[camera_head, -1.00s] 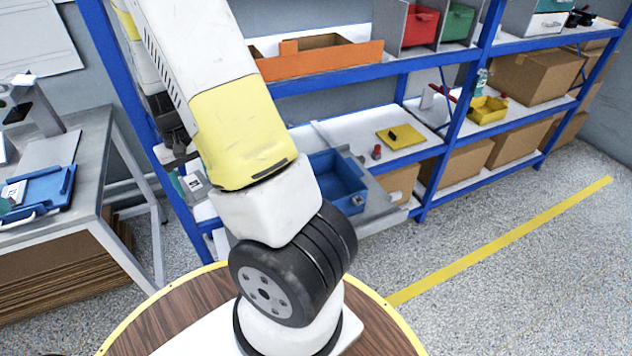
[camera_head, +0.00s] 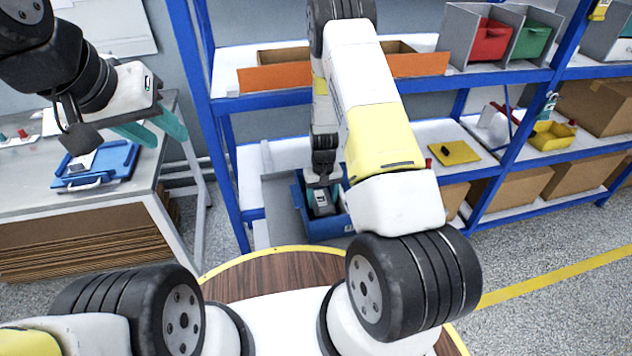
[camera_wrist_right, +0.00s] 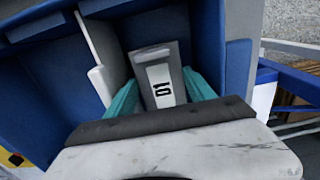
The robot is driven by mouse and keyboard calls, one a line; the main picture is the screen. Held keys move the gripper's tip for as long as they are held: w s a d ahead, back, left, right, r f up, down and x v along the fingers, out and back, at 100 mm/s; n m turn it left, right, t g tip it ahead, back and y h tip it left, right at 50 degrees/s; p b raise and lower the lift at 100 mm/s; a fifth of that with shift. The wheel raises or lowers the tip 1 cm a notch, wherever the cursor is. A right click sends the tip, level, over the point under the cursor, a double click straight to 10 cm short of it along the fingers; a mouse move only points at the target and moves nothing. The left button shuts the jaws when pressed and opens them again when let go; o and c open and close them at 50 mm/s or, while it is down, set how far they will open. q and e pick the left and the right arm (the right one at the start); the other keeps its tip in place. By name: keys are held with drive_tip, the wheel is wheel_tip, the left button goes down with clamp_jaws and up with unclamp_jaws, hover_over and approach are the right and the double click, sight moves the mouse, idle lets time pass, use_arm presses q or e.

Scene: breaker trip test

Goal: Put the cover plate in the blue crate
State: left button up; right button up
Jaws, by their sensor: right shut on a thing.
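My right gripper (camera_head: 320,190) reaches down at the blue crate (camera_head: 318,232) on the lower shelf. It is shut on a grey part with a pale, marked panel, which I take for the cover plate (camera_head: 322,203). In the right wrist view the cover plate (camera_wrist_right: 160,83) sits between the teal fingers, with the blue walls of the crate (camera_wrist_right: 50,88) around and behind it. I cannot tell whether it touches the crate floor. My left gripper (camera_head: 153,131) is open and empty, above the left bench.
A blue tray (camera_head: 118,158) with a pale part lies on the left bench (camera_head: 120,200). A yellow plate with a small black piece (camera_head: 455,153) lies on the shelf right of my right arm. An orange-fronted bin (camera_head: 275,77) stands on the shelf above. A blue shelf post (camera_head: 196,90) rises left of the crate.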

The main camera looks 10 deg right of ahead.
sight(322, 202)
drive_tip(key=shift+f, duration=1.85)
drive_tip(key=shift+f, duration=0.2)
drive_tip(key=o, duration=1.1)
drive_tip(key=shift+r, duration=0.1)
